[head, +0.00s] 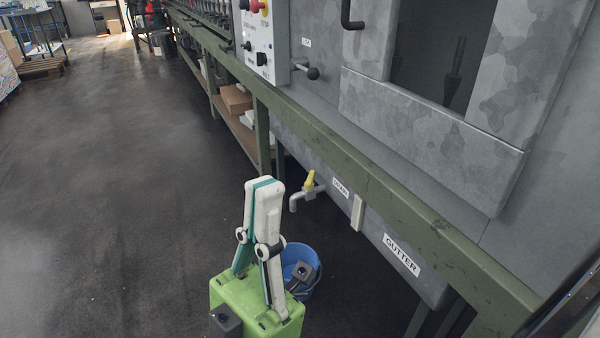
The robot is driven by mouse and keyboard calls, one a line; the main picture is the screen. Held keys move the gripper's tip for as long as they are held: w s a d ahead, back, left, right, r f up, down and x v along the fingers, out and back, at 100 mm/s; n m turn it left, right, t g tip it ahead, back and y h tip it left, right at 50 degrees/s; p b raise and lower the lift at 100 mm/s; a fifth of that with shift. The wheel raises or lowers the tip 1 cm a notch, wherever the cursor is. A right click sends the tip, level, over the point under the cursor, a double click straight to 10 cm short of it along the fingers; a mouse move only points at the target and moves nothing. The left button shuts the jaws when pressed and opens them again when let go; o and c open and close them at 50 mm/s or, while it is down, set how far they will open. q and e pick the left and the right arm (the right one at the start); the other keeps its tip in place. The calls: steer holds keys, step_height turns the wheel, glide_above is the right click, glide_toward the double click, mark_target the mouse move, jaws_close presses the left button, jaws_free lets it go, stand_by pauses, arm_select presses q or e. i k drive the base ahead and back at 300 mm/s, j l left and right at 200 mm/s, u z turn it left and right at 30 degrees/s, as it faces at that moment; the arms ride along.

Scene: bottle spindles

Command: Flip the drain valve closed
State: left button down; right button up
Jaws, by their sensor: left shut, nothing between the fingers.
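The drain valve (304,194) sticks out from the grey gutter tank under the green bench frame, beside a small label that seems to read drain. Its yellow lever (310,180) points upward, tilted a little. A grey spout bends down on its left. My left gripper (264,182) is shut and empty, pointing up in the picture, just left of the valve and apart from it in the picture. The gap in depth is hard to tell. My right gripper is not in view.
A blue bucket (302,262) stands below the valve, partly hidden by my left gripper. The green frame rail (365,185) runs above the valve. A white tab (357,212) and a GUTTER label (401,254) are to the right. The dark floor at left is clear.

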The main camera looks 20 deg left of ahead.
mark_target(309, 185)
steer(key=i+j+z, duration=0.2)
steer(key=j, duration=0.45)
steer(key=i+j+z, duration=0.2)
steer(key=j, duration=0.5)
steer(key=j+z, duration=0.2)
steer(key=j, duration=0.5)
